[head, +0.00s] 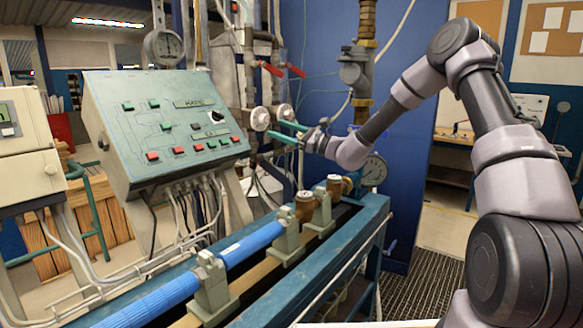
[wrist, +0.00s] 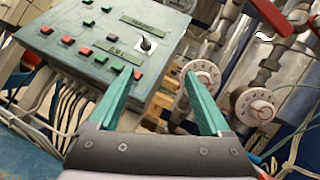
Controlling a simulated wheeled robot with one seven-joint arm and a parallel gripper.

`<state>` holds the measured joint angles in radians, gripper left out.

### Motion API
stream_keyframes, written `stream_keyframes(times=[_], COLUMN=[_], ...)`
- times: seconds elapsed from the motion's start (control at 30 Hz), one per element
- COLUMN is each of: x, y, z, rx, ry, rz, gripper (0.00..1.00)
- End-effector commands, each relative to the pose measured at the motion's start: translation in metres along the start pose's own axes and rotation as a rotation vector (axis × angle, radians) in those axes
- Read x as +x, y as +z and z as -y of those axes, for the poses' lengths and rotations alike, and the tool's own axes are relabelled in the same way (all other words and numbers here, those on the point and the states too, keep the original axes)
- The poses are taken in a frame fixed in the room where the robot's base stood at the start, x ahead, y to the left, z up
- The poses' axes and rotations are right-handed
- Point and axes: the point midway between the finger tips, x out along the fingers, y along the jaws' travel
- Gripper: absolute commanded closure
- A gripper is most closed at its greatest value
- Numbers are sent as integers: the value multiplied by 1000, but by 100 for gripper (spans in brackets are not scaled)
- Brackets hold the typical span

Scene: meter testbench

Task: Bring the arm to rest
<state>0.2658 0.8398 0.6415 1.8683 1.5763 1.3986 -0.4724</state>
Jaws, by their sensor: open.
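My gripper (head: 286,133) is in the middle of the head view, at the end of my arm, which reaches in from the right. Its two green fingers are spread apart with nothing between them, and they also show in the wrist view (wrist: 160,95). The fingers point toward the control panel (head: 110,110) and the dials beside it. In the head view the fingers are to the right of the panel and above the pipe bench. The fingers overlap the panel's edge in the wrist view; I cannot tell the exact gap to it or to the dials.
The panel, with red and green buttons and a black knob (wrist: 146,44), stands left. White dials (wrist: 257,106) sit on pipes with red levers (head: 270,68). A blue pipe (head: 250,243) lies along the teal bench (head: 372,215) below. Open floor (head: 445,225) shows at right.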

Motion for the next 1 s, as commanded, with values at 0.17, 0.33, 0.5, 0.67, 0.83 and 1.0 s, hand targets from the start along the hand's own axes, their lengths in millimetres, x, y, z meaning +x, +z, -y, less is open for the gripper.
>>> stream_keyframes(times=[0.17, 0.33, 0.5, 0.67, 0.83, 1.0], x=[-12, -47, -97, -153, -216, -279], y=[54, 89, 120, 151, 186, 220], z=[-62, -107, -136, -151, -160, -166], rx=[-222, -426, -629, -820, -1017, -1204], ry=[306, 549, 744, 883, 983, 1037], rz=[-124, -272, -441, -614, -803, -988], gripper=[19, 19, 19, 19, 19, 19])
